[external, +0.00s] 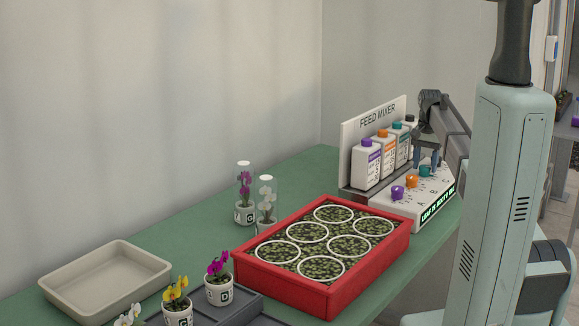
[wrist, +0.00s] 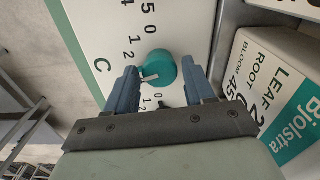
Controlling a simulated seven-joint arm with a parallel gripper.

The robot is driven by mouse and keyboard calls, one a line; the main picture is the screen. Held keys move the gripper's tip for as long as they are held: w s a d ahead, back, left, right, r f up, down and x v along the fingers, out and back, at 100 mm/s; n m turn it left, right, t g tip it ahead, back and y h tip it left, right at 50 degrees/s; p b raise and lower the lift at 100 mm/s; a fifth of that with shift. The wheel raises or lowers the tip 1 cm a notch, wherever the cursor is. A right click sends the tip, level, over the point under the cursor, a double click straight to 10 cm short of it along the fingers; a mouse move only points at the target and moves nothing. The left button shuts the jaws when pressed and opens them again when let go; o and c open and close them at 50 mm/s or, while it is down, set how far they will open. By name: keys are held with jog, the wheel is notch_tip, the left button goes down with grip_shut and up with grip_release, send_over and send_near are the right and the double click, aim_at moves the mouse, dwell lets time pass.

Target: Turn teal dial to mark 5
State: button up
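The teal dial (wrist: 160,66) sits on the white panel in the wrist view, beside a printed letter C. Its white pointer faces lower left in that view, and I cannot tell which mark it meets. Some numbers show around it; others are hidden by my gripper. My gripper (wrist: 162,78) is open, with one blue-grey finger on each side of the dial and a visible gap on both sides. In the external view the teal dial (external: 425,171) shows just below my gripper (external: 427,160), at the right end of the dial row.
A purple dial (external: 397,192) and an orange dial (external: 411,181) stand beside it on the panel. Several bottles (external: 367,163) stand in a rack behind the dials; one bottle (wrist: 275,100) is close to my right finger. A red planter tray (external: 331,298) lies in front.

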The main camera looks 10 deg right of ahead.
jog(key=c, duration=0.8)
jog(key=shift+o, duration=0.2)
jog(key=shift+n, duration=0.3)
jog(key=n, duration=1.1)
jog(key=shift+n, duration=0.4)
jog(key=o, duration=1.1)
jog(key=shift+c, duration=0.2)
